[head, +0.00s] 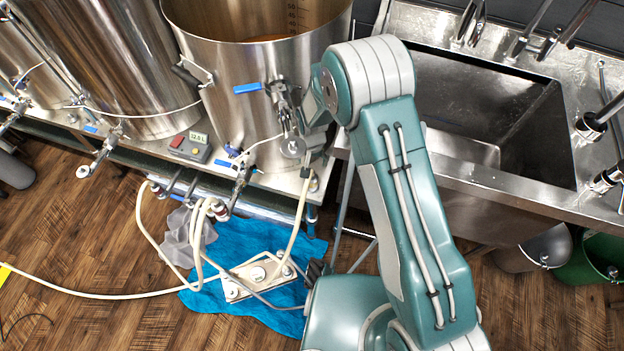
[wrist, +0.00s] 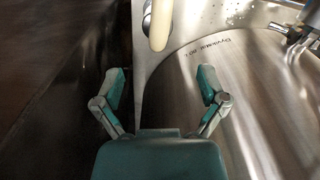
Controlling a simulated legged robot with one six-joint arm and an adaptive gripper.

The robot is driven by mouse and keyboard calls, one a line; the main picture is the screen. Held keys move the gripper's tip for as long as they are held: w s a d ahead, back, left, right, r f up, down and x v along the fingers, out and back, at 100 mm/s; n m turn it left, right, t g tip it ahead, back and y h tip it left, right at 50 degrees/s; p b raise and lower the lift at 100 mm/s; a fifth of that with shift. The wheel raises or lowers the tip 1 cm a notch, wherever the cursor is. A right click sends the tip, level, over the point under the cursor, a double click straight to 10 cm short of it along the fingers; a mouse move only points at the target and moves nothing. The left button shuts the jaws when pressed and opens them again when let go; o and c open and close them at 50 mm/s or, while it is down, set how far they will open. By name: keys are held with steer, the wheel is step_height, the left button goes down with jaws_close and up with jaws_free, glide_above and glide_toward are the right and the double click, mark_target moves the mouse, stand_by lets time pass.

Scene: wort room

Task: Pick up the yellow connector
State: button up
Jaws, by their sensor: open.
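I cannot make out a yellow connector for certain in either view. The only clearly yellow thing is a small flat patch (head: 4,273) on the floor, cut off by the left edge of the head view. My gripper (wrist: 160,86) is open in the wrist view, its two fingers spread with nothing between them. It is close to the curved side of a steel kettle (wrist: 240,110). A cream hose or tube (wrist: 160,24) shows ahead of the fingers at the top. In the head view my arm reaches beside the kettle and partly hides it.
A steel sink (head: 480,180) stands right of my arm. Valves with blue handles and a small scale (head: 189,147) line the kettle stand. Below, cream hoses run to a plate device (head: 258,277) on a blue cloth (head: 215,255). Two buckets stand under the sink.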

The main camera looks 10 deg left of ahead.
mark_target(312, 180)
steer(key=f, duration=0.2)
steer(key=d+f, duration=0.1)
steer(key=f, duration=0.5)
steer(key=a+f, duration=0.1)
steer(key=f, duration=0.1)
steer(key=shift+s, duration=0.4)
steer(key=shift+d+f, duration=0.25)
steer(key=shift+f, duration=0.05)
steer(key=shift+a, duration=0.1)
jaws_close()
